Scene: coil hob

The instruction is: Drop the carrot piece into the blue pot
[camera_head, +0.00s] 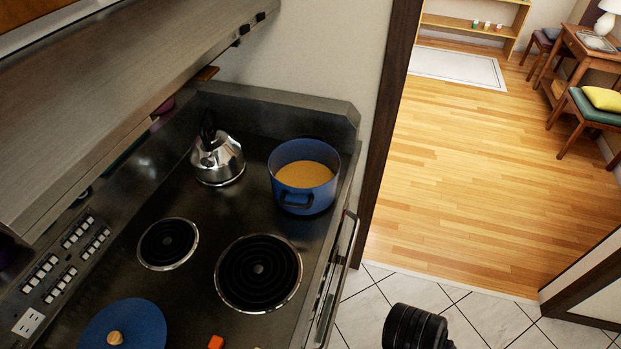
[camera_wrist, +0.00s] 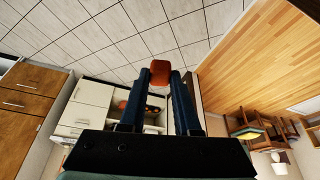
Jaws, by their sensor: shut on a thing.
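The blue pot (camera_head: 307,197) stands upright and uncovered on the back right of the hob, with yellow-orange contents inside. In the wrist view my gripper (camera_wrist: 160,72) has its two dark blue fingers shut on the orange-red carrot piece (camera_wrist: 160,70), which sticks out past the fingertips. Tiled floor shows behind it. An orange piece (camera_head: 215,342) shows at the bottom edge of the head view; I cannot tell whether it is the held one. My fingers cannot be made out in the head view, and the pot is not seen in the wrist view.
A steel kettle (camera_head: 218,160) stands left of the pot. Two bare coil burners (camera_head: 258,272) lie in front of these. A blue lid (camera_head: 122,325) with a wooden knob lies at the lower left. A steel hood (camera_head: 120,90) overhangs the hob's left side. Tiled floor (camera_head: 365,310) lies to the right.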

